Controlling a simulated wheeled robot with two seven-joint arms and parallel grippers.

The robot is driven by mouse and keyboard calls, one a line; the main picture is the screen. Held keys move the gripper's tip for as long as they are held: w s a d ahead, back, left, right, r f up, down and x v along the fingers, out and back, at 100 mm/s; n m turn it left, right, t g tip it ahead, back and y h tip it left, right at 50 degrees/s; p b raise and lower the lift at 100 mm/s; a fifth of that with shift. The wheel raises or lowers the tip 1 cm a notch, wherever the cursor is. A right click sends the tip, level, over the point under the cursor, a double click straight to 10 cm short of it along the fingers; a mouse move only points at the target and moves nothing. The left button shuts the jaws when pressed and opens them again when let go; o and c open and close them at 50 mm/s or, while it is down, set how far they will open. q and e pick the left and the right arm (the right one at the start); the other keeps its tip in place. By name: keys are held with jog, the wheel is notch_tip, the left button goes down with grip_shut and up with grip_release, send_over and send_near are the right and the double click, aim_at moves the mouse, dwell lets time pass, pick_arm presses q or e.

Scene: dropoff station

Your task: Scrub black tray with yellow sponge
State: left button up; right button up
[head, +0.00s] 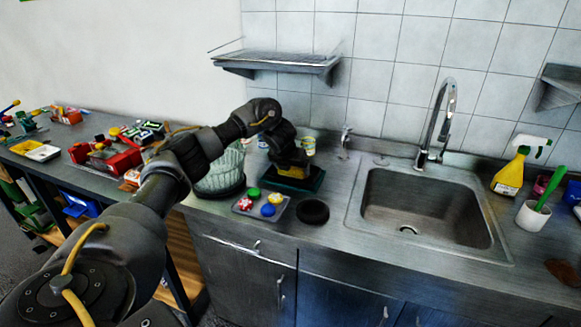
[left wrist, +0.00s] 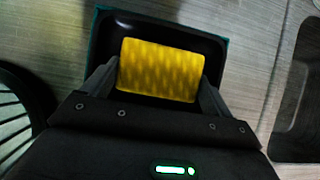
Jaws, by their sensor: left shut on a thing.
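The black tray (head: 313,184) with a teal outer edge lies flat on the metal counter, left of the sink; it also shows in the left wrist view (left wrist: 205,30). The yellow sponge (left wrist: 160,70) is over the tray, between my left gripper's fingers (left wrist: 158,82). In the head view my left gripper (head: 289,168) points down onto the tray, and a little yellow of the sponge (head: 290,172) shows below it. I cannot tell whether the sponge touches the tray's floor. My right gripper is in neither view.
A small tray with coloured pieces (head: 262,207) and a black disc (head: 313,211) lie in front. The sink (head: 420,210), spray bottle (head: 512,172) and white cup (head: 533,218) are to the right.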

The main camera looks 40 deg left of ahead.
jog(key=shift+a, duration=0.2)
pick_arm(q)
jog(key=shift+f, duration=0.25)
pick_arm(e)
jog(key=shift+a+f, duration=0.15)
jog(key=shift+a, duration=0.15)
pick_arm(q)
jog(key=shift+f, duration=0.3)
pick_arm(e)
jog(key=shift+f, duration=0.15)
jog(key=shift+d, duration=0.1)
